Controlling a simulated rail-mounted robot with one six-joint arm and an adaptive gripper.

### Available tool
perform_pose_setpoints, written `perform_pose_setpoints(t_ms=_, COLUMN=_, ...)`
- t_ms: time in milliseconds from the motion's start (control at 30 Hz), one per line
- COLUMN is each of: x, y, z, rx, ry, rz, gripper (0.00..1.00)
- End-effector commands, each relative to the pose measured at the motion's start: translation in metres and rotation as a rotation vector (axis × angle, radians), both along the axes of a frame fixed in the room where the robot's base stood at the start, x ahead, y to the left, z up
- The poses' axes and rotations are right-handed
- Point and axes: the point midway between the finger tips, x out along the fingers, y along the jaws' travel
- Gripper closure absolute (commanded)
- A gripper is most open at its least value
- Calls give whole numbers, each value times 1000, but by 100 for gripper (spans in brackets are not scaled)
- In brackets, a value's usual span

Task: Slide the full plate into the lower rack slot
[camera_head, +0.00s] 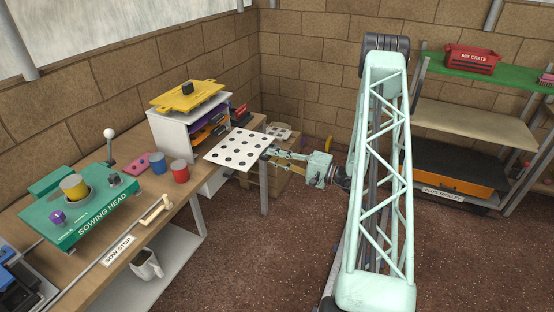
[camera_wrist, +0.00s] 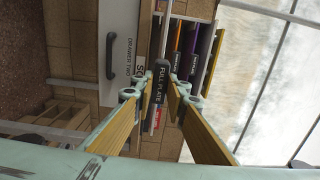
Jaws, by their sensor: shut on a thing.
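The full plate (camera_head: 236,148), a white sheet with black dots, is held roughly level in front of the rack, at the table's right edge in the head view. My gripper (camera_head: 272,152) is shut on its near edge. In the wrist view my gripper (camera_wrist: 164,88) closes on the dark tab labelled FULL PLATE (camera_wrist: 164,55). The rack (camera_head: 168,131) is a white box with orange and purple plates in its slots; they show edge-on in the wrist view (camera_wrist: 189,50). The plate hides part of the rack's lower opening, and I cannot tell whether the plate touches it.
A yellow tray (camera_head: 187,96) sits on top of the rack. Red and blue cups (camera_head: 180,171) and the green sowing head (camera_head: 80,205) stand left on the table (camera_head: 118,272). A drawer front (camera_wrist: 118,50) is beside the rack. The plug trolley (camera_head: 450,180) is far right.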

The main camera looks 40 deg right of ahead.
Motion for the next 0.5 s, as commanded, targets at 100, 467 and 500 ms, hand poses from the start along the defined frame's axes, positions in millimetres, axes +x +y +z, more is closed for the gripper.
perform_pose_setpoints(t_ms=100, x=8, y=3, z=0, rx=-1, ry=-1, rz=1, gripper=100)
perform_pose_setpoints(t_ms=467, x=25, y=10, z=0, rx=-1, ry=-2, rz=0, gripper=100)
perform_pose_setpoints(t_ms=500, x=27, y=10, z=0, rx=-1, ry=-2, rz=0, gripper=100)
